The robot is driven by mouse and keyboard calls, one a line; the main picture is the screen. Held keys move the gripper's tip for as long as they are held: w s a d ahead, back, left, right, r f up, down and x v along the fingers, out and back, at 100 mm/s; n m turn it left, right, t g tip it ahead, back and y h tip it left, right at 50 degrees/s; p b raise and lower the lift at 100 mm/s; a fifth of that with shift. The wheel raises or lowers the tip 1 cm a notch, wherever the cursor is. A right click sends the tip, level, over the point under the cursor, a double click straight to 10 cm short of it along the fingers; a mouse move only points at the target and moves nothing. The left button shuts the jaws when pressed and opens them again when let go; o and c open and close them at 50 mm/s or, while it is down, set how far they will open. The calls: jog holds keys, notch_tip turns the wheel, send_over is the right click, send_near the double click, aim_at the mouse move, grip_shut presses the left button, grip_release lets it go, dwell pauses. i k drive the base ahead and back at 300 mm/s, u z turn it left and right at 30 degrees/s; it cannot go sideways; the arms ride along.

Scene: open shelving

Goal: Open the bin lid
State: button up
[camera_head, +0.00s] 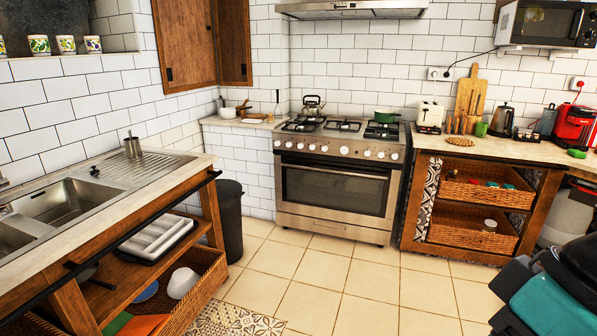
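A dark grey, tall bin (230,222) stands on the floor between the sink counter and the stove, against the white tiled wall. Its top shows at about the height of the counter rail, and its left side is hidden behind the wooden counter. I cannot tell clearly whether its lid is shut. Black and teal parts at the lower right corner look like my own arm; no gripper fingers show, so my gripper is not in view.
The sink counter (130,176) with open shelves runs along the left. A steel stove (335,185) stands at the back, and a wooden unit with wicker baskets (471,230) is at the right. A patterned rug (238,320) lies in front. The tiled floor between is clear.

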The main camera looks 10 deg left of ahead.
aim_at(226, 189)
jog(key=u, duration=0.55)
jog(key=i, duration=2.05)
jog(key=u, duration=0.65)
jog(key=i, duration=1.25)
jog(key=z, duration=0.4)
